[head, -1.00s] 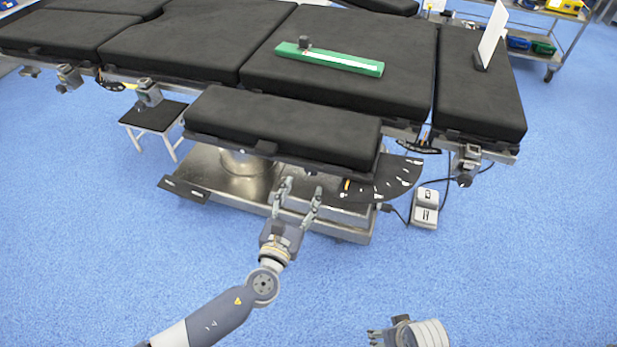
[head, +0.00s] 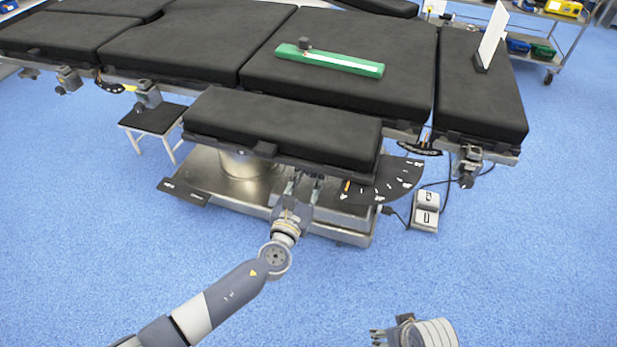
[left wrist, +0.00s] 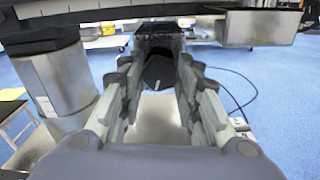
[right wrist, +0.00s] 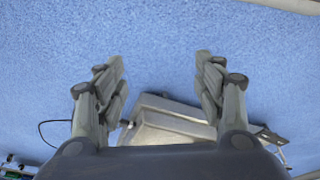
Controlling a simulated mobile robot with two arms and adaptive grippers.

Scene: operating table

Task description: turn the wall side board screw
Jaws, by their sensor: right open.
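The side board (head: 280,125) is a black padded board along the near side of the operating table. My left gripper (head: 305,178) reaches under its near edge, and its fingertips are partly hidden in shadow. In the left wrist view, a dark part (left wrist: 158,72) lies between the fingers of my left gripper (left wrist: 160,62); it may be the screw. I cannot tell whether the fingers touch it. My right gripper (head: 379,337) is low at the bottom, away from the table. In the right wrist view my right gripper (right wrist: 158,60) is open and empty over floor.
The operating table (head: 200,45) carries a green bar (head: 330,60) and a white upright panel (head: 491,35). Its metal base (head: 230,180) stands below the side board. A foot pedal (head: 425,210) and cable lie right of it. A small stool (head: 154,118) stands left. The near floor is clear.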

